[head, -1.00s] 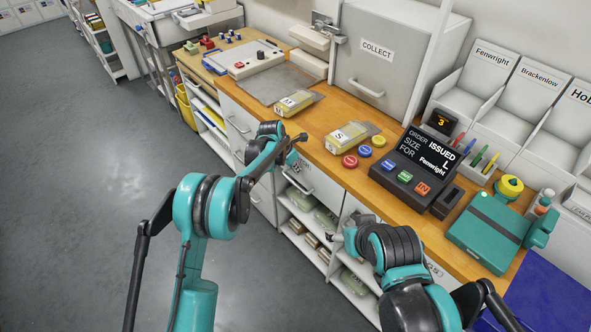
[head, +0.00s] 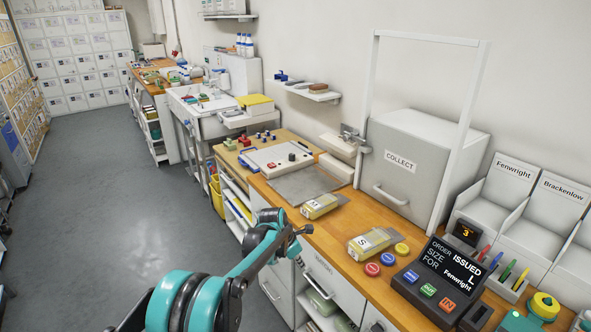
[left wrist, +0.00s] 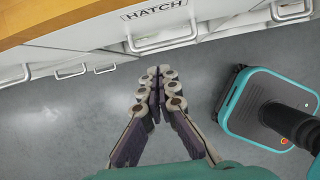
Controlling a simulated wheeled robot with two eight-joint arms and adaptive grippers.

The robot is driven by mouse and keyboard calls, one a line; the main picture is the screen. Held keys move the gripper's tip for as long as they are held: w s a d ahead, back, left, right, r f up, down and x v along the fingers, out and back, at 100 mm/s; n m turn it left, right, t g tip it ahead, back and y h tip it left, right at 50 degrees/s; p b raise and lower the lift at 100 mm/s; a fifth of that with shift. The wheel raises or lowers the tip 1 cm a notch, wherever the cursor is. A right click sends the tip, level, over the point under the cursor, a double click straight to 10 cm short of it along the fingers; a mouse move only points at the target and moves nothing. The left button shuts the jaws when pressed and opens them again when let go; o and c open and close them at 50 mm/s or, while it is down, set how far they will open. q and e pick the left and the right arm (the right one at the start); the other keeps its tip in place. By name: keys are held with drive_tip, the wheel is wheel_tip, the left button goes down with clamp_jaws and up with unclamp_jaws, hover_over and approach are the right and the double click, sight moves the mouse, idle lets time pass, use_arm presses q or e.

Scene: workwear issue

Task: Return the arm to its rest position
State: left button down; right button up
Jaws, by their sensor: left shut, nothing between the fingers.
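My left arm comes in from the bottom left of the head view, and its gripper (head: 303,230) is beside the front edge of the wooden counter (head: 339,241). In the left wrist view the left gripper (left wrist: 161,72) has its fingers together with nothing between them. It is over the grey floor, in front of a white drawer front marked HATCH (left wrist: 155,14). My right gripper is outside both current views.
An order display (head: 447,276) reads "ISSUED L Fenwright". A grey COLLECT box (head: 407,170) stands behind. The floor (head: 110,210) at left is clear.

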use_arm(q)
drive_tip(key=s+a+r+m+t+y, duration=0.1)
drive_tip(key=s+a+r+m, duration=0.5)
drive_tip(key=s+r, duration=0.25)
drive_tip(key=s+a+r+m+t+y, duration=0.1)
drive_tip(key=s+a+r+m+t, duration=0.1)
drive_tip(key=s+a+r+m, duration=0.6)
drive_tip(key=s+a+f+m+t, duration=0.1)
drive_tip(key=s+a+f+m, duration=0.1)
drive_tip(key=s+m, duration=0.3)
drive_tip(key=s+a+f+m+y, duration=0.1)
drive_tip(key=s+a+m, duration=0.3)
drive_tip(key=s, duration=0.9)
drive_tip(key=shift+s+a+f+m+t+y, duration=0.15)
drive_tip(key=shift+s+f+m+t+y, duration=0.2)
drive_tip(key=shift+f+m, duration=0.5)
